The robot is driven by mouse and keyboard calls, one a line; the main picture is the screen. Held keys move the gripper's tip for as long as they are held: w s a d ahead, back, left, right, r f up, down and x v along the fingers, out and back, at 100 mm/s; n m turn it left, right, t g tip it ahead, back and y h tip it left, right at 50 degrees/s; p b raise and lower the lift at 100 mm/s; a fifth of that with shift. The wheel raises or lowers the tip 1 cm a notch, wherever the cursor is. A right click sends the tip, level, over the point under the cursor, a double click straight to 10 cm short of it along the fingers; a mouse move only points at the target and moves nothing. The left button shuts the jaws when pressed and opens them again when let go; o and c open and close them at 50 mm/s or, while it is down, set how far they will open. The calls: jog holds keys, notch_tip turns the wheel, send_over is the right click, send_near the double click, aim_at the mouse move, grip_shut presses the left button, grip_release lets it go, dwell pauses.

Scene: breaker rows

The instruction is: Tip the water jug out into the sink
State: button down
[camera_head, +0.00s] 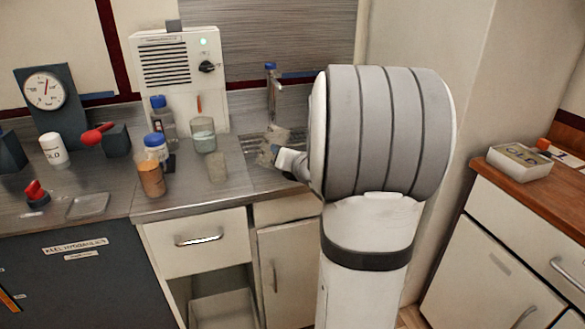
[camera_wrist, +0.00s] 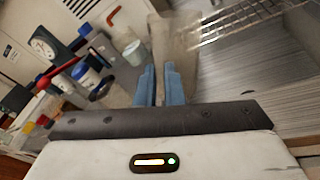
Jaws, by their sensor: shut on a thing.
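My gripper (camera_head: 281,157) is at the sink, partly hidden by my own arm in the head view. In the wrist view its blue fingers (camera_wrist: 165,85) are shut on a pale grey-beige vessel, which I take for the water jug (camera_wrist: 175,45). In the head view the jug (camera_head: 268,150) shows small and looks tilted, just beyond the fingertips. Its mouth and any water in it cannot be made out. The sink (camera_head: 248,148) lies under and behind it, and the tap (camera_head: 273,90) stands behind. No stream of water is visible.
A wire rack (camera_wrist: 235,20) is close to the jug. A drawer below the counter (camera_head: 197,240) is closed.

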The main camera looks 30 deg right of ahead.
jog(key=shift+s+a+f+n+t+b, duration=0.15)
jog(key=shift+a+n+b, duration=0.3)
jog(key=shift+b, duration=0.8)
jog(key=shift+s+a+n+t+b, duration=0.15)
jog(key=shift+a+n+b, duration=0.25)
jog(key=shift+b, duration=0.8)
jog(key=n+b, duration=0.1)
jog(key=b, duration=0.2)
jog(key=a+f+b, duration=0.1)
jog(key=b, duration=0.2)
jog(key=f+n+b, duration=0.1)
jog(key=b, duration=0.3)
jog(key=shift+s+a+n+t+h, duration=0.2)
jog(key=shift+a+n+t+h, duration=0.1)
jog(key=shift+n+h, duration=0.1)
jog(key=shift+b, duration=0.6)
jog(key=shift+s+a+n+b, duration=0.1)
jog(key=shift+a+n+b, duration=0.05)
jog(key=shift+n+b, duration=0.25)
